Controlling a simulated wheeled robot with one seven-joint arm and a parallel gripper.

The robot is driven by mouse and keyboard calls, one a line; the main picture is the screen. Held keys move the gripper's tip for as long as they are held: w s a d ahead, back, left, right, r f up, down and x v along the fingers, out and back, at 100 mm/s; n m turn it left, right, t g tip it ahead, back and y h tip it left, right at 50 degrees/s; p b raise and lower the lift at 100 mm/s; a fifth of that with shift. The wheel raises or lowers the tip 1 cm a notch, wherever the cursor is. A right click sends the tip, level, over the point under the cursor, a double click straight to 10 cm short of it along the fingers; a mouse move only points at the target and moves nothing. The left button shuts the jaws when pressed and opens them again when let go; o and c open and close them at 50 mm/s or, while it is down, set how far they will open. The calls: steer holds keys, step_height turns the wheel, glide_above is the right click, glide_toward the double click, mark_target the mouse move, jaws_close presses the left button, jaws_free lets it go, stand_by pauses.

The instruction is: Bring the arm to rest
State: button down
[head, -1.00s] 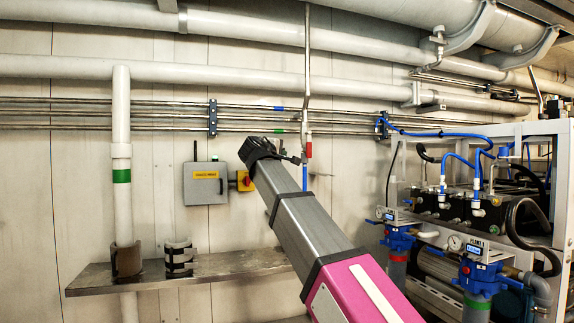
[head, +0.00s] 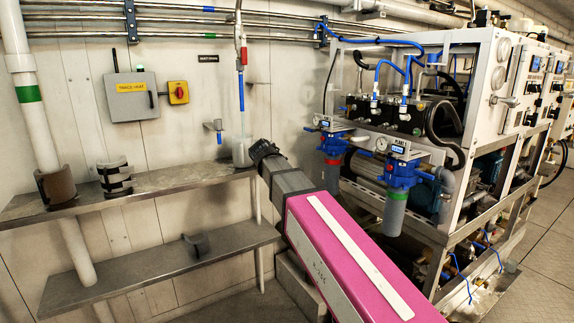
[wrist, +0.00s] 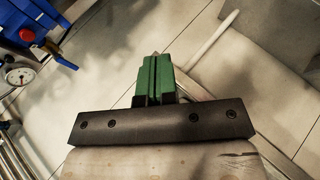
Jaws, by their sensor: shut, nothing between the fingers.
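My arm shows in the head view, its pink and grey links reaching up from the bottom right to a dark end near the right end of the upper shelf. I cannot make out the fingers there. In the wrist view, my gripper (wrist: 155,62) shows two green fingers pressed together with nothing between them. Pale floor lies beyond the fingertips. No object is held.
A metal frame (head: 447,38) carrying blue-topped filters (head: 402,175) and hoses stands right of my arm. The upper shelf (head: 150,190) and lower shelf (head: 130,277) run along the wall at left. A blue fitting with a gauge (wrist: 20,76) is left in the wrist view.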

steer(key=s+d+f+m+g+y, duration=0.1)
steer(key=s+d+f+m+g, duration=0.1)
steer(key=s+d+f, duration=0.5)
steer(key=s+d+f+m+g, duration=0.15)
steer(key=d+f, duration=0.45)
steer(key=f, duration=0.6)
steer(key=s+d+f+m+g+y, duration=0.1)
steer(key=s+d+f+m+g, duration=0.1)
steer(key=s+f, duration=0.5)
steer(key=s+d+f+m+g+y, duration=0.2)
steer(key=s+d+f+m+g, duration=0.1)
steer(key=s+d+f, duration=0.4)
steer(key=shift+f+m, duration=0.45)
steer(key=shift+f, duration=0.15)
